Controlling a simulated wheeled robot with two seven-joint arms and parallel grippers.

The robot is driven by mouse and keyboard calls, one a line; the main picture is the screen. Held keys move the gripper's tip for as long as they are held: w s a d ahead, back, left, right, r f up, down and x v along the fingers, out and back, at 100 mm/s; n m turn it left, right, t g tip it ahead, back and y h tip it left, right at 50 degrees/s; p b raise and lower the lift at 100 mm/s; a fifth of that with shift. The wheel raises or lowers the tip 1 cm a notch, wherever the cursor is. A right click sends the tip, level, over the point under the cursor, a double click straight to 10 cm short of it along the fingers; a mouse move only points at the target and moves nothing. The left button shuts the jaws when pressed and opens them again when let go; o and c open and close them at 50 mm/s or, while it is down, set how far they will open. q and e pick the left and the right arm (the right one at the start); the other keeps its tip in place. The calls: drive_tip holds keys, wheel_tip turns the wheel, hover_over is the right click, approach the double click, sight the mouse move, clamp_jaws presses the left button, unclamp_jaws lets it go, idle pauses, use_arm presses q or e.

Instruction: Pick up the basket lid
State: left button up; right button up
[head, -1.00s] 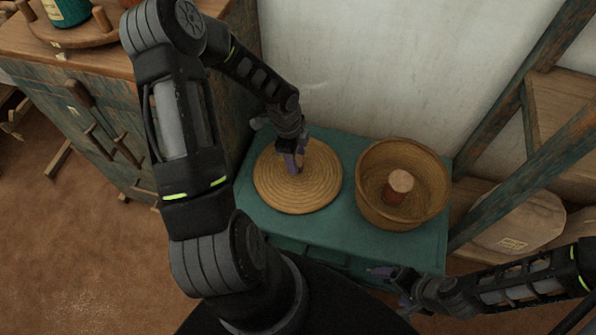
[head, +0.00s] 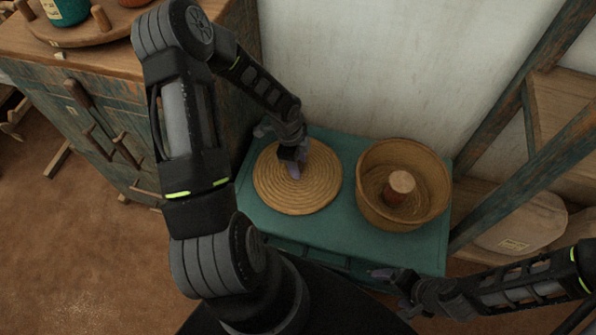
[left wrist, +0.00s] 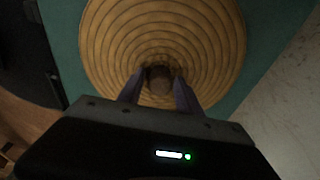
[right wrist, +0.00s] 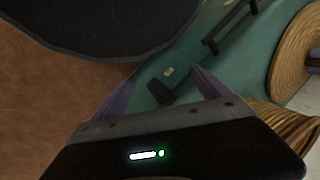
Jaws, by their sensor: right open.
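The basket lid (head: 265,190) is a round coiled straw disc lying flat on the left of the teal chest top. It also shows in the left wrist view (left wrist: 105,45). My left gripper (head: 294,172) points down at the lid's middle. In the left wrist view its two fingers (left wrist: 159,82) stand on either side of the small round knob (left wrist: 160,80), closer together than the right fingers. I cannot tell whether they touch it. My right gripper (head: 378,285) is open and empty at the chest's front right; its fingers also show in the right wrist view (right wrist: 163,90).
An open woven basket (head: 428,208) stands right of the lid, with a brown, pale-topped cylinder (head: 401,188) in it. A wall is behind the teal chest (head: 345,230). A wooden rack (head: 520,120) rises at right; a worn cabinet (head: 100,120) stands at left.

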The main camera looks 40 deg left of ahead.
use_arm(q)
clamp_jaws()
idle(0.5)
wheel_tip(320, 180, up, 10)
drive_tip(key=shift+r+p, duration=0.1)
drive_tip(key=shift+p, duration=0.9)
drive_tip(key=w+d+r+n, duration=0.4)
drive_tip(key=r, duration=0.4)
drive_tip(key=w+d+r+n+y, duration=0.1)
drive_tip(key=w+d+r+n, duration=0.3)
drive_tip(key=r, duration=0.5)
drive_tip(key=w+d+r+n+t, duration=0.1)
drive_tip(key=w+d+r+n, duration=0.3)
drive_tip(key=r+n, duration=0.2)
wheel_tip(320, 180, up, 2)
drive_tip(key=shift+w+d+r+y, duration=0.2)
drive_tip(key=shift+y, duration=0.2)
